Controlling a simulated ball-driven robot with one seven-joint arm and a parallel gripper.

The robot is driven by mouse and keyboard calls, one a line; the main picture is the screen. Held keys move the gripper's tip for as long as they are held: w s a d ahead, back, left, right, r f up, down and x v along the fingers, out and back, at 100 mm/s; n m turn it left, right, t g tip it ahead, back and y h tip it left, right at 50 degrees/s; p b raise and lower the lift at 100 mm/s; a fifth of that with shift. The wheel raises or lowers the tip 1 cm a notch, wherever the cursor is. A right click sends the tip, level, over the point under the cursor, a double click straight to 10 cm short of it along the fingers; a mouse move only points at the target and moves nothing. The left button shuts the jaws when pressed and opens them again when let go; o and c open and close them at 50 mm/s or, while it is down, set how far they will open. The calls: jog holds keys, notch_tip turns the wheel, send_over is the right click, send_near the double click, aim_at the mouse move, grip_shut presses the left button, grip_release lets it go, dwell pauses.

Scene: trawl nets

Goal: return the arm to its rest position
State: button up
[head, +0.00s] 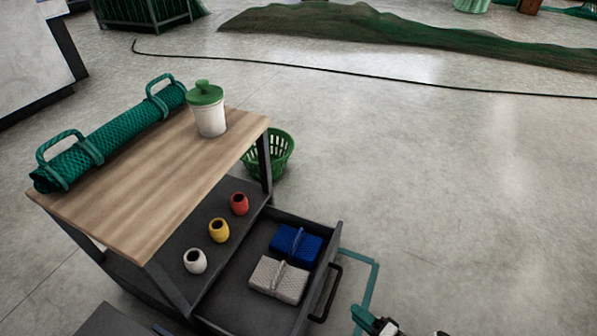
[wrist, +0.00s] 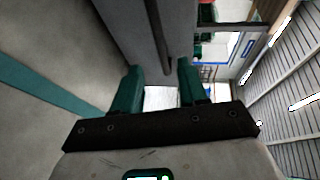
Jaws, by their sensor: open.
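My gripper shows in the wrist view (wrist: 160,82) with its two green fingers apart and nothing between them. In the head view only a small part of my arm's end (head: 372,320) shows at the bottom edge, right of the open drawer (head: 325,262). The fingers touch nothing that I can see. The wrist view looks past the fingers toward a grey surface, a far wall and the ceiling.
The open drawer holds a blue block (head: 296,243) and a grey block (head: 279,279). The wooden-topped cart (head: 140,185) carries a rolled green net (head: 115,135) and a green-lidded jar (head: 209,115). A green basket (head: 280,160) stands behind. The floor (head: 470,200) at right is clear.

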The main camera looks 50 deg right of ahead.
jog(key=a+r+n+g+y+p, duration=0.2)
jog(key=a+r+n+g+y, duration=0.4)
jog(key=a+n+g+y, duration=0.5)
notch_tip(320, 180, up, 55)
jog(key=s+n+g+h+p, duration=0.1)
jog(key=h+p, duration=0.4)
jog(key=p, duration=1.4)
jog(key=s+d+n+g+h+p, duration=0.1)
jog(key=n+h+p, duration=0.4)
jog(key=p, duration=1.5)
jog(key=shift+s+g+h, duration=0.3)
jog(key=shift+s+g, duration=0.15)
jog(key=shift+g, duration=0.45)
jog(key=shift+d+f, duration=0.1)
jog(key=shift+f, duration=0.05)
